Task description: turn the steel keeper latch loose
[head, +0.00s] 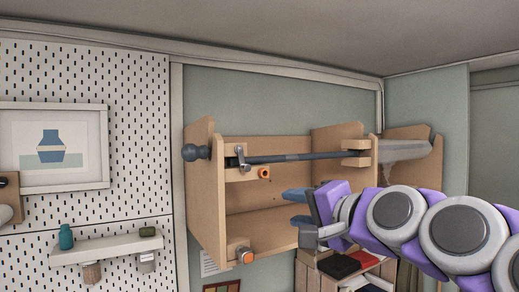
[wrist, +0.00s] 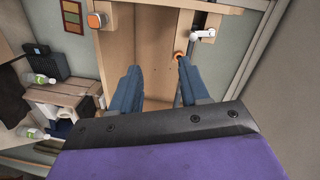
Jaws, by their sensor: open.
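The steel keeper latch (head: 242,155) is a small grey metal piece on a wooden block at the left part of the dark rod (head: 300,158). It lies across the rod there. The latch also shows in the wrist view (wrist: 203,34) at the upper right, beyond my right fingertip. My gripper (head: 290,206) has blue fingers and is open and empty, to the right of the latch and lower in the head view. In the wrist view its fingertips (wrist: 158,67) are spread, with bare wood between them. They appear apart from the latch.
The wooden cabinet (head: 207,190) holds the rod, which ends in a round knob (head: 196,152) at left. An orange-ended peg (head: 264,173) sits just below the latch; another orange knob (head: 244,255) is lower. A pegboard (head: 140,120) with a shelf (head: 110,248) stands left.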

